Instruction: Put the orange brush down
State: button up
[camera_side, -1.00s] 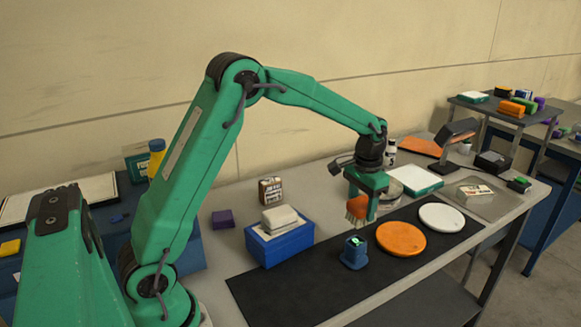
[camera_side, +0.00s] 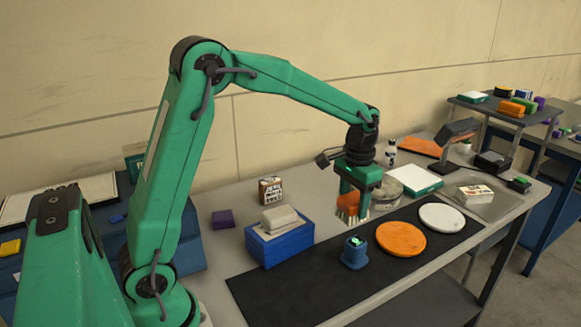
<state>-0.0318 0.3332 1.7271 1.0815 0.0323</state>
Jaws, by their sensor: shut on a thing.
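The orange brush (camera_side: 348,200) is held in my gripper (camera_side: 353,201), with its pale bristles pointing down. My gripper is shut on it, and a green finger hides part of the brush. The brush is near the back edge of the black mat (camera_side: 300,296), behind the dark blue holder. I cannot tell whether the bristles touch the surface.
The dark blue holder (camera_side: 354,256) with a green top, an orange disc (camera_side: 401,239) and a white disc (camera_side: 442,217) are on the mat. A blue box (camera_side: 280,246) with a pale block on top stands to the left. The mat's front left is clear.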

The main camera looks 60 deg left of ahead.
jog(key=s+r, duration=0.1)
jog(key=s+d+r, duration=0.1)
jog(key=s, duration=0.3)
jog(key=shift+d+r, duration=0.2)
jog(key=shift+r, duration=0.2)
jog(key=shift+w, duration=0.1)
dwell(0.4)
jog(key=s+d+f, duration=0.6)
jog(key=s+d, duration=0.2)
jog(key=d, duration=0.2)
send_over(328, 274)
notch_tip(328, 274, down, 7)
jog(key=shift+a, duration=0.1)
jog(key=shift+f, duration=2)
jog(key=shift+f, duration=0.1)
jog(key=o, duration=1)
